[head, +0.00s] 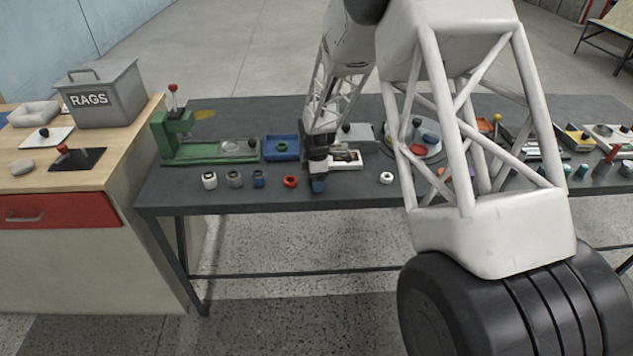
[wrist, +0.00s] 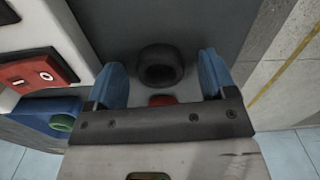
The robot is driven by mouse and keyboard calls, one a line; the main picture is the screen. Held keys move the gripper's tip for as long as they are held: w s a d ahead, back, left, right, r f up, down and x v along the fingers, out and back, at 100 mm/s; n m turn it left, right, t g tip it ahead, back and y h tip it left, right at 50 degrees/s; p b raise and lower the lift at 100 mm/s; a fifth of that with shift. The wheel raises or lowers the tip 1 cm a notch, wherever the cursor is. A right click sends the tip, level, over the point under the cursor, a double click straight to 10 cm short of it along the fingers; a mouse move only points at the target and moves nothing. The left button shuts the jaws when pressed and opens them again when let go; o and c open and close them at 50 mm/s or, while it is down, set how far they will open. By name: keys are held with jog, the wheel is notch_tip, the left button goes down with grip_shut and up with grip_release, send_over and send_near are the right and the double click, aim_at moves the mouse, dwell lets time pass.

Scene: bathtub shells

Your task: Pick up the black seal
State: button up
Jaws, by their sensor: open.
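The black seal (wrist: 160,65) is a thick dark ring lying flat on the dark table. In the wrist view it shows between the two blue fingertips of my gripper (wrist: 160,76), with a gap on both sides. My gripper is open and holds nothing. In the head view my gripper (head: 319,187) is low over the front part of the table, just right of a red ring (head: 290,182). I cannot make out the black seal in the head view; my gripper may hide it.
A red part (wrist: 161,100) shows close to the black seal, partly covered by my gripper. A white box with a red switch (wrist: 33,72) and a blue holder with a green ring (wrist: 62,122) are at left. A white ring (head: 386,177) lies right. Several small jars (head: 235,179) stand left.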

dwell(0.4)
jog(key=c, duration=1)
jog(key=shift+r, duration=0.15)
jog(key=shift+r, duration=1.45)
jog(key=shift+s+r, duration=0.25)
jog(key=shift+s, duration=0.05)
jog(key=s+d, duration=0.1)
jog(key=s, duration=0.4)
jog(key=s+r, duration=0.1)
jog(key=s, duration=0.4)
jog(key=s+d, duration=0.1)
jog(key=s, duration=0.4)
jog(key=shift+s+d+r, duration=0.1)
jog(key=shift+d+r, duration=0.1)
jog(key=shift+d, duration=0.15)
